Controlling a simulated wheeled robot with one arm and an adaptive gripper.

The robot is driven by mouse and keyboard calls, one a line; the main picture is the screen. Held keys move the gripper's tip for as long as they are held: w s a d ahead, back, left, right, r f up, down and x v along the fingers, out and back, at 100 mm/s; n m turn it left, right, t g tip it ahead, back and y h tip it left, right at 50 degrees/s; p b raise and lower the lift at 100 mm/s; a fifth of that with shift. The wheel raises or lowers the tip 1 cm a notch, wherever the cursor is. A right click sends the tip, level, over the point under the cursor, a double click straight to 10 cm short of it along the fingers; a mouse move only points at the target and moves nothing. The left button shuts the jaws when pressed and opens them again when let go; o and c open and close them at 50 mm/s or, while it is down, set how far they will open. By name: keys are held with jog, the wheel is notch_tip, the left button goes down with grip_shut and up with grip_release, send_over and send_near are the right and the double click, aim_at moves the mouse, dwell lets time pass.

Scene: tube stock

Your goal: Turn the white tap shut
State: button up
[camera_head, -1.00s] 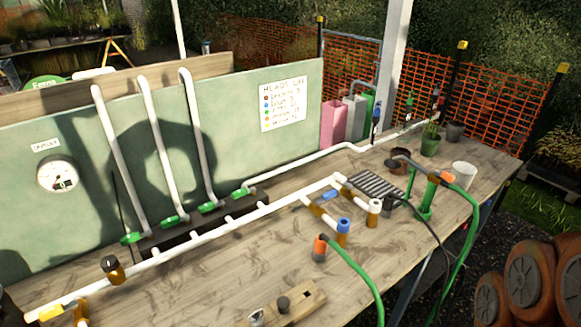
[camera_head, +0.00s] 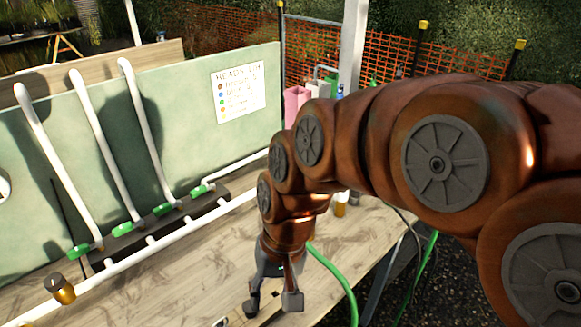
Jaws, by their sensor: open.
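The white tap (camera_head: 340,208) shows only in part just right of my lower arm, as a pale top on an amber body. My arm hides the pipework around it. My gripper (camera_head: 272,302) points down at the front of the bench, its two dark fingers spread and nothing between them. It is apart from the white tap, to the left of it and nearer the camera. A wooden block lies behind and below the fingers, mostly hidden.
A long white pipe (camera_head: 140,253) runs along the bench, with green valves (camera_head: 123,229) behind it and a black-topped tap (camera_head: 63,290) at left. A green hose (camera_head: 335,268) curves right of my gripper. A green panel (camera_head: 165,140) stands at the back. Bare bench lies left of my gripper.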

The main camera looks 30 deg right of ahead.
jog(key=w+a+m+t+y+b, duration=0.2)
jog(key=w+m+t+y+b, duration=0.3)
jog(key=w, duration=0.8)
jog(key=w+d+m+t+b, duration=0.2)
jog(key=w+d+m, duration=0.65)
jog(key=w, duration=0.35)
jog(key=w+d+f+m+t+h+b, duration=0.1)
jog(key=w+d+f+m+t, duration=0.1)
jog(key=d+m, duration=0.3)
jog(key=w+d+f+m+t+h+b, duration=0.1)
jog(key=w+d+m, duration=0.3)
jog(key=d, duration=0.9)
jog(key=w+d+f+m+t+h+b, duration=0.2)
jog(key=w+d+f+m+t, duration=0.1)
jog(key=d+m, duration=0.4)
jog(key=shift+w+d+f+m+t+h, duration=0.15)
jog(key=shift+d+f+t, duration=0.1)
jog(key=shift+d, duration=0.3)
jog(key=shift+s+d+f+m+t+h, duration=0.1)
jog(key=shift+d+f+t+h, duration=0.1)
jog(key=shift+d, duration=0.3)
jog(key=shift+x, duration=3.8)
grip_shut()
